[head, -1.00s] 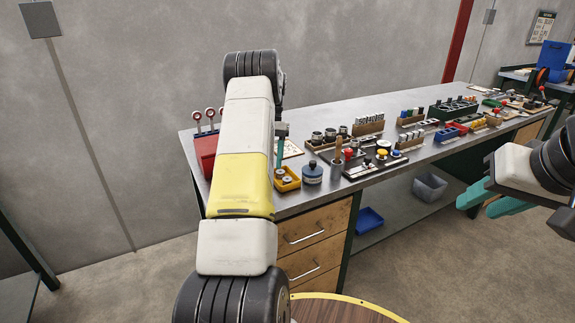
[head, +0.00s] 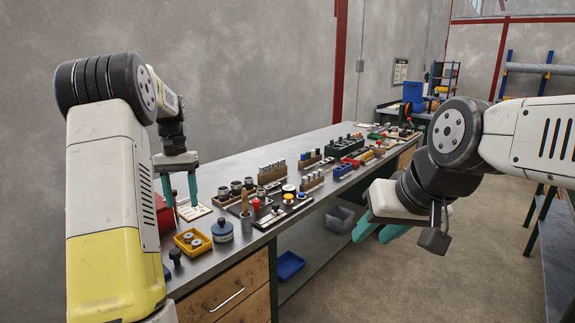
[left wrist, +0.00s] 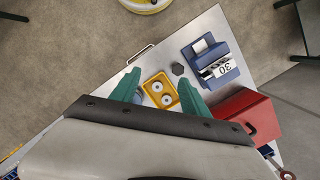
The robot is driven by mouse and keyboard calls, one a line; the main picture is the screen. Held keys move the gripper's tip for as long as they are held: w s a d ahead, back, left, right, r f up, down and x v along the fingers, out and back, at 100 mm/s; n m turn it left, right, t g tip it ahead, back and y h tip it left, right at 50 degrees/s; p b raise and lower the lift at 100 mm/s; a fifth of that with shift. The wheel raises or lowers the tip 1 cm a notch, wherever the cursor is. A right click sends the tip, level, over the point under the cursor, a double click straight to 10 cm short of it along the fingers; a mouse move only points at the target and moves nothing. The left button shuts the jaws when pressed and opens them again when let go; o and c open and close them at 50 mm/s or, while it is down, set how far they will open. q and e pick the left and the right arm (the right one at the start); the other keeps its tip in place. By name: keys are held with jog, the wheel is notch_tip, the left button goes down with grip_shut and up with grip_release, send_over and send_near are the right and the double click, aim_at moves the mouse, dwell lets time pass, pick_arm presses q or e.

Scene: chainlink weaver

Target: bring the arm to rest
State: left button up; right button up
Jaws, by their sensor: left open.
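My left gripper (head: 181,190) hangs over the near left end of the workbench (head: 222,168), fingers pointing down, open and empty. In the left wrist view its two teal fingers (left wrist: 158,89) stand apart, with the yellow bin (left wrist: 160,91) showing between them, below. I cannot tell the exact height above the bench. My right gripper (head: 379,228) is in front of the bench's front edge, over the floor, with teal fingers pointing down and left. Its fingers overlap in the head view, so its opening is unclear.
A blue bin (head: 290,265) lies on the lower shelf.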

pick_arm(q)
jog(key=s+d+r+m+t, duration=0.1)
jog(key=s+d+r+t, duration=0.2)
jog(key=s+d+r, duration=0.35)
jog(key=s+d+r+t, duration=0.35)
jog(key=s+d, duration=0.35)
jog(key=s, duration=0.4)
jog(key=s+d+f+t+h, duration=0.1)
jog(key=s+d+f, duration=0.1)
jog(key=s, duration=0.7)
jog(key=shift+d, duration=0.75)
jog(key=shift+t, duration=0.25)
